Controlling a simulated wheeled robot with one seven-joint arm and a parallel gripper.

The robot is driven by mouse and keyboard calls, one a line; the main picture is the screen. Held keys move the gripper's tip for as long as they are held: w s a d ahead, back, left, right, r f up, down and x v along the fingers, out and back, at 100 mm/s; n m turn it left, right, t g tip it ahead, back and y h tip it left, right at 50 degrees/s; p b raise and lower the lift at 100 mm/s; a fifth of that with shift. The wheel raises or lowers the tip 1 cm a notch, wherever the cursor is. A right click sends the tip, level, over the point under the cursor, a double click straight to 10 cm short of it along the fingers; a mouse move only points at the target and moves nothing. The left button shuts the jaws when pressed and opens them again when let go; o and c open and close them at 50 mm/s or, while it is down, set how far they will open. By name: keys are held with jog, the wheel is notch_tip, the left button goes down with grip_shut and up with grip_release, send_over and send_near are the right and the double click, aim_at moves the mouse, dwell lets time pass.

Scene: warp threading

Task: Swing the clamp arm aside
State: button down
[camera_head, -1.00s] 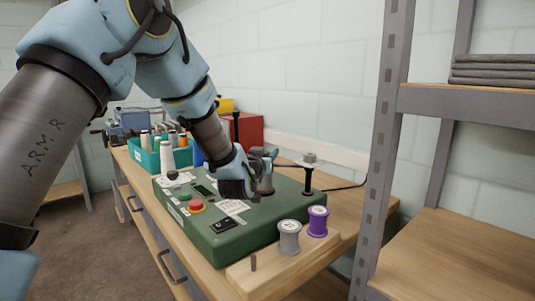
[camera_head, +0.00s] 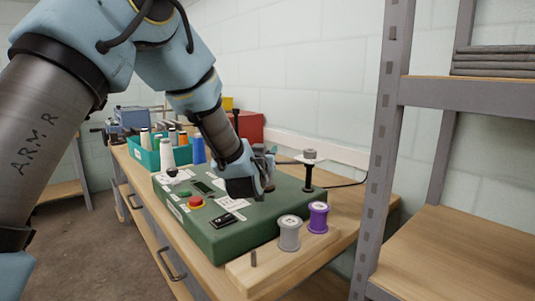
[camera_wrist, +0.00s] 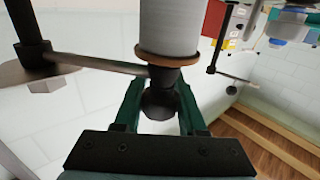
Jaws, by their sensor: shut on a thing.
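The green machine box (camera_head: 240,232) stands on the wooden bench. My gripper (camera_wrist: 159,108) is over its far right part, with its green fingers on both sides of a round black knob. The knob (camera_wrist: 160,103) sits between the fingers, just below a dark neck. A thin grey bar, which looks like the clamp arm (camera_wrist: 95,64), runs from a dark post at the left of the wrist view toward the knob. In the head view a black post with a grey cap (camera_head: 310,155) stands to the right of my gripper, which hides most of the knob there.
A pale grey cylinder with a brown rim (camera_wrist: 170,28) is close above the knob in the wrist view. A grey spool (camera_head: 289,233) and a purple spool (camera_head: 318,217) stand on a wooden block in front. A metal shelf upright (camera_head: 382,150) is at the right.

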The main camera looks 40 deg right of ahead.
jog(key=shift+s+a+n+t+y+b, duration=0.65)
jog(key=shift+s+a+n+t+y, duration=0.3)
jog(key=shift+t, duration=0.25)
jog(key=shift+s+a+n+t+y, duration=0.5)
jog(key=shift+n+t+y, duration=0.25)
jog(key=shift+y, duration=0.25)
jog(key=shift+s+a+n+t+y, duration=0.45)
jog(key=shift+n+t+y, duration=0.2)
jog(key=shift+n+y, duration=0.25)
jog(key=shift+c, duration=2.4)
grip_release()
notch_tip(320, 180, up, 10)
jog(key=shift+b, duration=0.45)
jog(key=shift+c, duration=0.3)
